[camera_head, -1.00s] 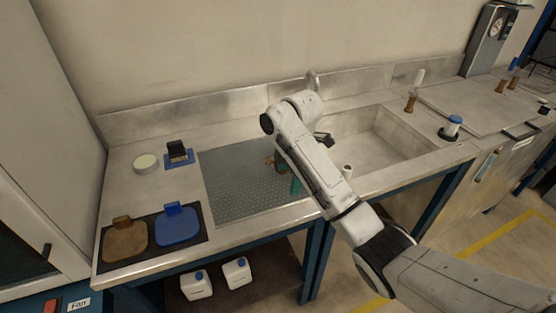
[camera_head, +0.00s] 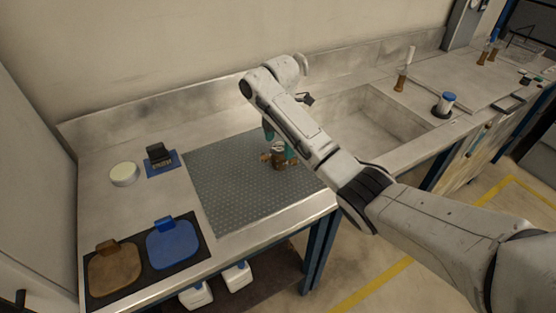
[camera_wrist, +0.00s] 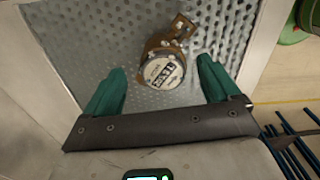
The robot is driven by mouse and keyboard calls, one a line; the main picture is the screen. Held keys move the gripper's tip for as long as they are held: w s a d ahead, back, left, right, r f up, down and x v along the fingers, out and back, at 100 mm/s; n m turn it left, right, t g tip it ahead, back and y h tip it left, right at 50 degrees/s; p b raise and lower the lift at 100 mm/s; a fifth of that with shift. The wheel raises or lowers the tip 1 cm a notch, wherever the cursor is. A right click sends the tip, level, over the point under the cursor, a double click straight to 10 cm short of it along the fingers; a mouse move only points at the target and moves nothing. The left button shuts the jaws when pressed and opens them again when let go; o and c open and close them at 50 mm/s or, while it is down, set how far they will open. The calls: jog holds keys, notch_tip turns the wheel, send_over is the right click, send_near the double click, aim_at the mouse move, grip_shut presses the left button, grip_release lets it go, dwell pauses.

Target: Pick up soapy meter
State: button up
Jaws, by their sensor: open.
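The meter (camera_wrist: 163,66) is a brown-bodied piece with a round pale face and dark lettering. It lies on the perforated grey mat (camera_wrist: 95,25) in the wrist view, ahead of and between my fingertips. My gripper (camera_wrist: 160,88) has two green fingers, spread apart and empty, one on each side of the meter's near end. In the head view the meter (camera_head: 279,156) sits near the right part of the mat, and my gripper (camera_head: 279,143) is right at it, partly hidden by my arm.
A brown pad (camera_head: 113,270) and a blue pad (camera_head: 172,243) lie at the front left. A white round tub (camera_head: 124,174) and a black block on a blue base (camera_head: 160,156) stand behind them. The sink basin (camera_head: 375,125) is to the right. The mat's left half is clear.

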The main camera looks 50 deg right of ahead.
aim_at(279, 157)
jog(key=shift+s+a+f+p, duration=0.1)
jog(key=shift+f+p, duration=0.25)
jog(key=shift+f, duration=1.2)
jog(key=shift+s+f+p, duration=0.1)
jog(key=shift+f+p, duration=0.2)
jog(key=shift+f, duration=1.25)
jog(key=shift+c, duration=0.2)
jog(key=shift+w+r, duration=0.1)
jog(key=c, duration=1.5)
jog(key=shift+o, duration=0.2)
